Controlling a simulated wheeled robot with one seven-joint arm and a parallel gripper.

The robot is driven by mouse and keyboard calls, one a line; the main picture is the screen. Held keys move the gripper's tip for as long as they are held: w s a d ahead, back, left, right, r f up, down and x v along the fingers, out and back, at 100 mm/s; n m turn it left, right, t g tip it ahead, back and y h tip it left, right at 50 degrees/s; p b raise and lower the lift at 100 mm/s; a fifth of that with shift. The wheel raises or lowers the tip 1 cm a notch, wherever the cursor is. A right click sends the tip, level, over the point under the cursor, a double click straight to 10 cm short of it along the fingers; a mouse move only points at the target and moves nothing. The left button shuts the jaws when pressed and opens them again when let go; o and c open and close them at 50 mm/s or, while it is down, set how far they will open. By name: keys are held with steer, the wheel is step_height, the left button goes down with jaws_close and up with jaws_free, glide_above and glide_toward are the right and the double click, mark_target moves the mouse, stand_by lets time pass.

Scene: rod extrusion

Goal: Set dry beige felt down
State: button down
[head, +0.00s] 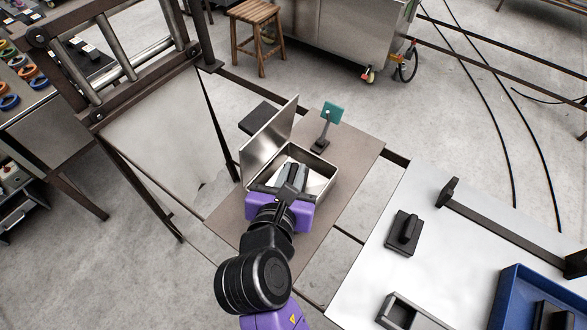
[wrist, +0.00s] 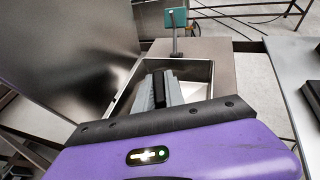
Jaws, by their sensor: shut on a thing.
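An open metal box (head: 322,200) stands on a brown board, its lid (head: 270,138) raised at the left. My gripper (head: 291,177) reaches down into the box opening, fingers pointing away from me. In the wrist view, the grey and black fingers (wrist: 164,90) are close together inside the box rim (wrist: 207,72). They are shut on the felt, which is mostly hidden by the fingers. A pale surface (wrist: 194,91) shows in the box beside the fingers; whether it is felt or the box floor I cannot tell. Whether the held felt touches the floor is hidden.
A small stand with a teal plate (head: 332,112) is just behind the box. The brown board (head: 350,150) has free room at the right. A pale table (head: 375,255) at the right holds dark fixtures and a blue tray (head: 512,290). A wooden stool (head: 256,28) stands behind.

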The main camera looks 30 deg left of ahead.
steer(key=c, duration=1.4)
jaws_free()
steer(key=shift+d+f, duration=0.1)
steer(key=shift+f, duration=0.05)
steer(key=shift+w, duration=0.1)
steer(key=shift+r, duration=0.4)
steer(key=v, duration=1.2)
steer(key=shift+r, duration=0.35)
